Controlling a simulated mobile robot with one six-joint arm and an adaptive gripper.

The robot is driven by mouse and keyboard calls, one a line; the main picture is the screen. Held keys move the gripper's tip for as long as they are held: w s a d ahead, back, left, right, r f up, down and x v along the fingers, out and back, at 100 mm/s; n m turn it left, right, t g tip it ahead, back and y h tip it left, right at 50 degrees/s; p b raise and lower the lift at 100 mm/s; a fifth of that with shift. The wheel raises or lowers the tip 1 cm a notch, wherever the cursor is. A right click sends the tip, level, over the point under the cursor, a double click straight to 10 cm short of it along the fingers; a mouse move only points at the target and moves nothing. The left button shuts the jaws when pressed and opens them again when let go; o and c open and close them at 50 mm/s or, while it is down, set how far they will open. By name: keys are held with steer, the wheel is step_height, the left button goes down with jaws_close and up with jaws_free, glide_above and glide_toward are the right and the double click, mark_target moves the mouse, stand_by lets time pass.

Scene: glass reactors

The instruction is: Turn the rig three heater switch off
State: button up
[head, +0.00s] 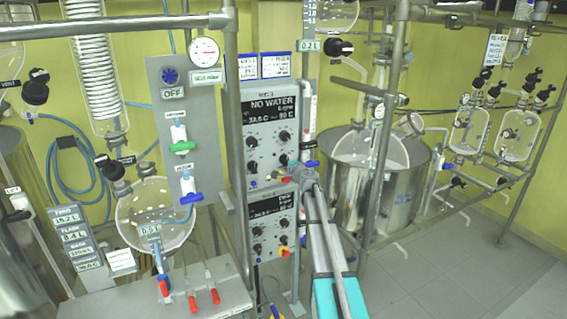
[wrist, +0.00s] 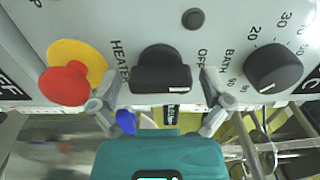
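The heater switch (wrist: 160,72) is a black rotary knob on a light grey panel in the wrist view, with HEATER printed on its left and OFF on its right. A white mark shows at the right of its lower edge. My gripper (wrist: 160,96) is open, one finger on each side of the knob. Whether the fingers touch it cannot be told. In the head view my gripper (head: 287,174) is at the lower edge of the upper control box (head: 256,150), which reads NO WATER, and hides its heater switch.
A red stop button (wrist: 65,83) on yellow is left of the left finger. A BATH dial (wrist: 273,68) is right of the right finger. A second control box (head: 258,218) hangs below. Metal posts (head: 234,120) and a glass flask (head: 150,215) stand to the left.

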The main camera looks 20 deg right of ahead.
steer(key=shift+s, duration=0.1)
steer(key=s, duration=1.2)
steer(key=shift+d, duration=0.2)
stand_by(0.7)
